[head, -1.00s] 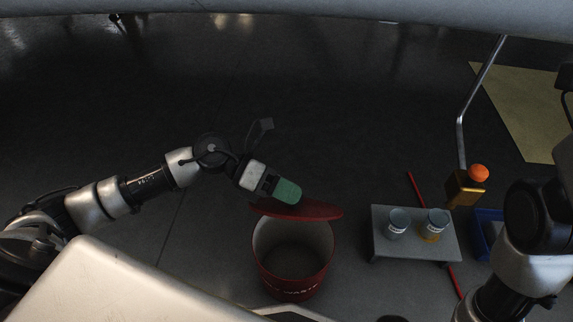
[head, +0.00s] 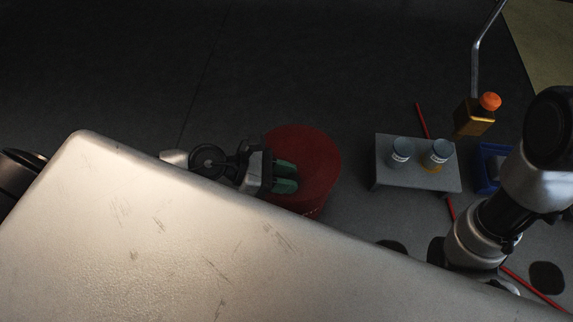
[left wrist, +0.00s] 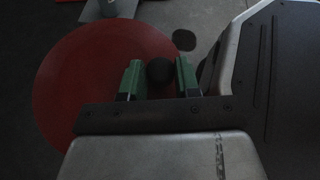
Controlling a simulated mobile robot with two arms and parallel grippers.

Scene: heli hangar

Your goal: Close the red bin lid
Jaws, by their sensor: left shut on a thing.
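The red bin lid (head: 308,150) lies over the top of the red bin, and no opening shows in the head view. Only a small part of the bin (head: 315,212) shows below the lid; the rest is hidden. My left gripper (head: 286,178) is over the near left part of the lid, with its green fingers close together. In the left wrist view the lid (left wrist: 75,85) is a broad red disc. The left gripper (left wrist: 159,78) is shut there on a dark round knob (left wrist: 160,71). My right gripper is not in view, only its arm at the right.
A small grey table (head: 415,177) with two labelled jars stands right of the bin. A blue bin (head: 488,168) and a red rod (head: 422,120) are nearby. Dark floor behind the bin is clear.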

